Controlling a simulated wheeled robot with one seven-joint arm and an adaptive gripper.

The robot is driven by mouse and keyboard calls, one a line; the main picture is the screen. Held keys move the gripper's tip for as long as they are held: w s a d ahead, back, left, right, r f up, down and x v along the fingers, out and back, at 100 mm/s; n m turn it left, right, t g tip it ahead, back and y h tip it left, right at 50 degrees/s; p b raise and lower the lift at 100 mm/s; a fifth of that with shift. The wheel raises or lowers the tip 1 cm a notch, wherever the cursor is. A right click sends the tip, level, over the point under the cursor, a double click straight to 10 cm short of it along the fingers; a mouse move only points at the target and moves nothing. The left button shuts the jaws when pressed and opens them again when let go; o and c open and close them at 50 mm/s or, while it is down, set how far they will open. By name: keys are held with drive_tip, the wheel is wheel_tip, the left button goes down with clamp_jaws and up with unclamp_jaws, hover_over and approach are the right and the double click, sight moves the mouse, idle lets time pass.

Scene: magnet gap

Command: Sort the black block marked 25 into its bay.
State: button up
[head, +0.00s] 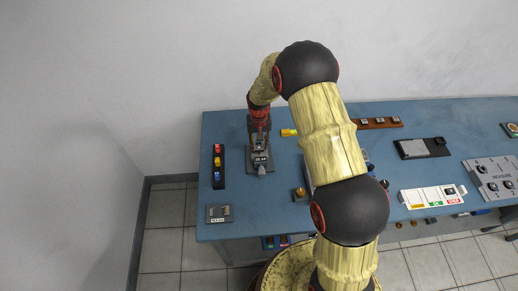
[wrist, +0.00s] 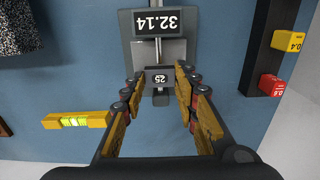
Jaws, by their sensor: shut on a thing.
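The black block marked 25 (wrist: 159,77) sits between my fingertips (wrist: 160,72) in the wrist view, in front of a grey measuring stand (wrist: 196,52). The stand's display (wrist: 160,23) shows upside down and seems to read 32.14. My gripper is shut on the block. In the head view my gripper (head: 260,138) is over the stand (head: 251,168) at the table's left part; the block cannot be made out there. A white tray (head: 432,197) with yellow, green and red labels stands at the right; its labels are too small to read surely.
A dark rack (head: 217,180) of coloured blocks stands left of the stand. A yellow level (head: 289,132) lies just right of it, also in the wrist view (wrist: 77,120). A grey panel (head: 492,180) stands at the far right. My arm hides the table's middle.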

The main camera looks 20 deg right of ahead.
drive_tip(key=shift+r, duration=0.1)
drive_tip(key=c, duration=0.3)
drive_tip(key=shift+r+p, duration=1.35)
drive_tip(key=shift+r, duration=1.1)
